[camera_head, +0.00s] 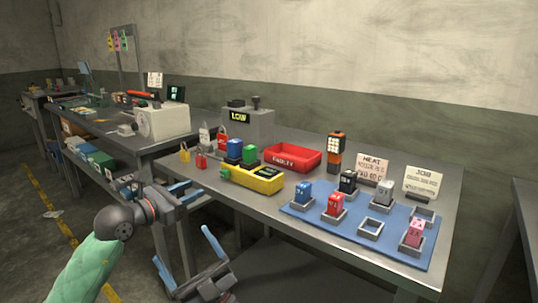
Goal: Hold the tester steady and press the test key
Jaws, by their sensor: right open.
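A yellow unit with dark panels (252,180), which looks like the tester, lies on the near part of the steel table. A small green block (225,173) is at its left end. I cannot make out which part is the test key. My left gripper (186,191) is in front of the table's left end, apart from the yellow unit; its finger gap is unclear. My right gripper (182,246) is lower, in front of the table edge, with its blue fingers spread and nothing between them.
A grey box reading LOW (250,127) stands behind, beside a red FAULTY tray (293,158). Padlock-like blocks stand nearby. A blue board (345,238) on the right holds several coloured blocks in sockets. An orange-and-black upright device (335,152) and two cards stand behind it.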

